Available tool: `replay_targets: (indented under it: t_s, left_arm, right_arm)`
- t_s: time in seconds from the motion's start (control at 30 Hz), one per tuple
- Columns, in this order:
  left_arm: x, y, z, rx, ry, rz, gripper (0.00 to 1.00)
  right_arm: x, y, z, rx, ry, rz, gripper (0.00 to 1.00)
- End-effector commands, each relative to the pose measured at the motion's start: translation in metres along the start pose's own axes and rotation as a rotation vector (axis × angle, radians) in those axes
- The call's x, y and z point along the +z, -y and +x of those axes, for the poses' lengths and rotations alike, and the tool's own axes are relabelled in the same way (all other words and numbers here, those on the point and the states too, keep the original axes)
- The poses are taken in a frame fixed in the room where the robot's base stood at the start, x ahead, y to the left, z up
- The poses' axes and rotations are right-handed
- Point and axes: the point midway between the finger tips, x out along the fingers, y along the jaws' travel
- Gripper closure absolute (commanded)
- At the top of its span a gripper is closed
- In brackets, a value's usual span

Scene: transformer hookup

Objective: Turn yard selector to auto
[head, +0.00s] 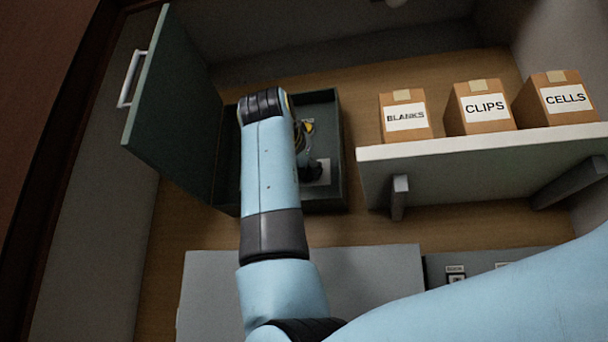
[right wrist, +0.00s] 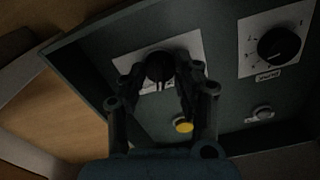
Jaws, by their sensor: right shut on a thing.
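My right gripper (right wrist: 168,85) is inside an open dark-green box (head: 341,165). In the right wrist view its fingers are closed around a black round knob (right wrist: 159,66) on a white plate (right wrist: 125,71). The fingers cover part of this plate's markings. A second black knob (right wrist: 279,44) sits on another white plate (right wrist: 249,32) to the right, with a small label too blurred to read. I cannot tell from lettering which knob is the yard selector. In the head view my right arm hides most of the gripper and panel. My left gripper is not in view.
The box's door (head: 165,110) stands open at the left. A yellow button (right wrist: 183,126) and a small grey control (right wrist: 262,113) sit on the panel. Cartons marked BLANKS (head: 406,117), CLIPS (head: 484,107) and CELLS (head: 566,97) stand on a shelf (head: 480,145) at right.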

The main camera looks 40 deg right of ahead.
Motion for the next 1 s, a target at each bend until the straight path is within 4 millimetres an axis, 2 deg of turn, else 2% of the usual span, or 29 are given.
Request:
replay_targets:
  t_s: [0.5, 1.0]
  left_arm:
    - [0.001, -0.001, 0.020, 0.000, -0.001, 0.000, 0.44]
    - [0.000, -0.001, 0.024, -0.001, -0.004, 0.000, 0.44]
  right_arm:
    - [0.002, -0.001, 0.000, 0.000, 0.002, 0.380, 1.00]
    - [0.002, -0.001, 0.000, 0.000, 0.003, 0.488, 1.00]
